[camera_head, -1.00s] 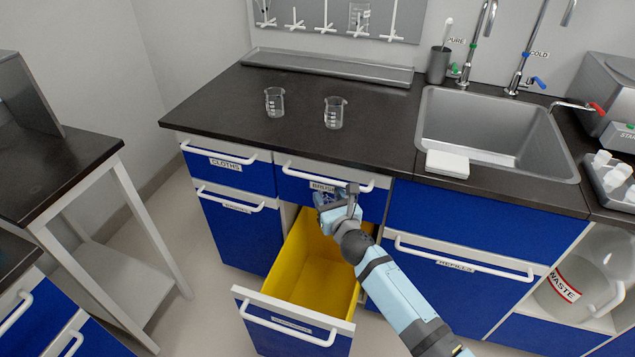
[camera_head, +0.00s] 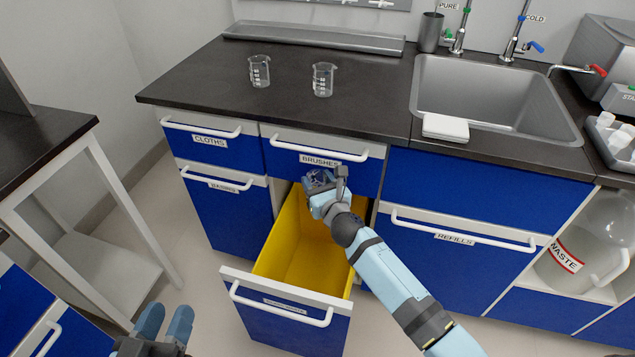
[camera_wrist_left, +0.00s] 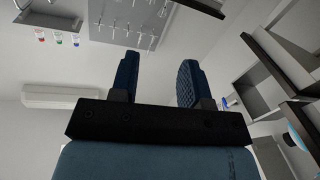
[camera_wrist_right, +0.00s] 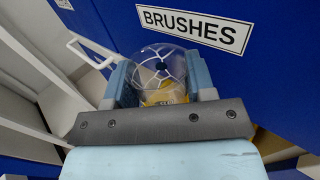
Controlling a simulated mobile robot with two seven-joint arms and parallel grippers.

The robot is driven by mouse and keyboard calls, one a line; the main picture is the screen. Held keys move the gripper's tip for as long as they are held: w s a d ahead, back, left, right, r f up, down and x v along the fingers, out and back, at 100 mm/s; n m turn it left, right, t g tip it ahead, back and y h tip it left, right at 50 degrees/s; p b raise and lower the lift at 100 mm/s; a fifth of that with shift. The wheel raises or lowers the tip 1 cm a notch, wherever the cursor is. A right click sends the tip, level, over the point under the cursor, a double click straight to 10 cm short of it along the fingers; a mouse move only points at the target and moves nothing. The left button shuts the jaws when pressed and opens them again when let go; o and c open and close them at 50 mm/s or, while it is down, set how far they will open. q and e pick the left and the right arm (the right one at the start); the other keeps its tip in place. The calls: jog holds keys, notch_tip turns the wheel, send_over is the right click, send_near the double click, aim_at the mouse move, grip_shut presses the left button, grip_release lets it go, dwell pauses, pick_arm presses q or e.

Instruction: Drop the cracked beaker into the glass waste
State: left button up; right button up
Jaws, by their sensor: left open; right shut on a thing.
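My right gripper (camera_head: 325,183) is shut on the cracked beaker (camera_wrist_right: 163,68), a clear glass with white crack lines and a dark spot, seen between the fingers in the right wrist view. In the head view the beaker is small and partly hidden by the gripper. The gripper is over the back part of the open drawer, whose inside is a yellow bin (camera_head: 296,252). The drawer's front label (camera_head: 285,305) is too small to read. My left gripper (camera_head: 165,322) is open and empty at the bottom left; its spread fingers show in the left wrist view (camera_wrist_left: 158,80).
Two clear beakers (camera_head: 259,72) (camera_head: 323,80) stand on the dark counter (camera_head: 200,85). The BRUSHES drawer (camera_head: 320,165) is shut right behind my right gripper. A sink (camera_head: 490,95) and a WASTE jug (camera_head: 590,245) are to the right. A side table (camera_head: 50,160) stands at left.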

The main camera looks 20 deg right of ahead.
pick_arm(q)
jog(key=shift+d+r+t+h, duration=0.3)
jog(key=shift+r, duration=0.5)
pick_arm(e)
jog(key=shift+f, duration=0.4)
jog(key=o, duration=1)
jog(key=shift+d, duration=0.1)
pick_arm(q)
jog(key=shift+g+y, duration=0.9)
jog(key=f, duration=0.1)
jog(key=a+f+p, duration=0.1)
jog(key=f, duration=0.1)
jog(key=f+p, duration=0.1)
jog(key=shift+s+a+f, duration=0.2)
jog(key=shift+a+f, duration=0.1)
jog(key=shift+a, duration=0.05)
pick_arm(e)
jog(key=s, duration=1.2)
jog(key=shift+d, duration=0.45)
pick_arm(q)
jog(key=shift+r, duration=0.25)
